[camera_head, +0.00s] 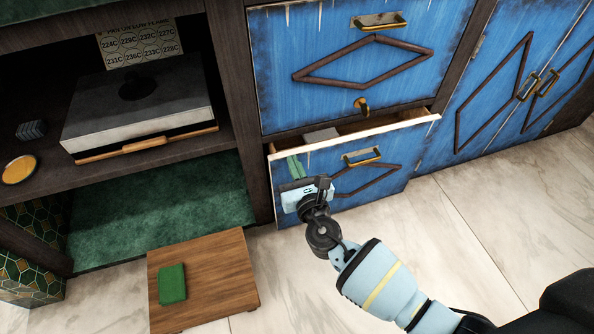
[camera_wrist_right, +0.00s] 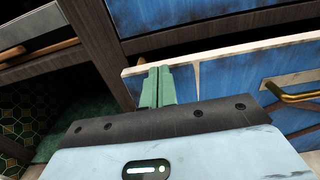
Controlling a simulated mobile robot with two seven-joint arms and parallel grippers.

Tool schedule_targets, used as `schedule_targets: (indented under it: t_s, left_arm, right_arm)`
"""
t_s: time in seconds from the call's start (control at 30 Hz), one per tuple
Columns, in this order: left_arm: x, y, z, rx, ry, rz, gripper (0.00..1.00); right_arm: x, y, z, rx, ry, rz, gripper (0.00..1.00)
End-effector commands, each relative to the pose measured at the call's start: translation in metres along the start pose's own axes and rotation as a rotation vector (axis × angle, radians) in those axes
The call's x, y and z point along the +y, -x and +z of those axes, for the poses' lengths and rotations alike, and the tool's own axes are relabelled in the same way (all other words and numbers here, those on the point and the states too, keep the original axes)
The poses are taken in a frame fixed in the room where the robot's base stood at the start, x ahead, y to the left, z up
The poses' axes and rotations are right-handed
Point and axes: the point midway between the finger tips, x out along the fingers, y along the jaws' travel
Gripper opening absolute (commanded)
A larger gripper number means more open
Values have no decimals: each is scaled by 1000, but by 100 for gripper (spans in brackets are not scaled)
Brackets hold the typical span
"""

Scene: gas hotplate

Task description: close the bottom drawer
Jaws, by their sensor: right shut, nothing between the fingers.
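The bottom drawer (camera_head: 398,155) has a worn blue front with a dark diamond frame and a brass handle (camera_head: 362,156). It stands partly open, its pale top edge out from the cabinet. Its front also shows in the right wrist view (camera_wrist_right: 232,82). My right gripper (camera_head: 294,167) has its green fingers together and empty, at the left end of the drawer front. In the right wrist view the fingers (camera_wrist_right: 156,87) overlap the drawer's top left corner; I cannot tell whether they touch it. My left gripper is not in view.
Blue cupboard doors (camera_head: 500,85) stand at the right. A wooden stool (camera_head: 215,270) with a green block (camera_head: 172,284) stands at the lower left. The marble floor to the right is clear.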

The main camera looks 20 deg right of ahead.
Motion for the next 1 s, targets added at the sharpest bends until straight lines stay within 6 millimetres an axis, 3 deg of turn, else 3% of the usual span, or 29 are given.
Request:
schedule_targets:
  t_s: [0.27,0.77,1.0]
  left_arm:
    - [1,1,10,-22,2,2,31]
    - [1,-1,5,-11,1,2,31]
    - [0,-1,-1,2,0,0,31]
  right_arm:
    - [0,-7,-1,2,-1,0,0]
    - [-1,-7,-1,1,-1,0,0]
    - [-11,-5,-1,2,0,-1,0]
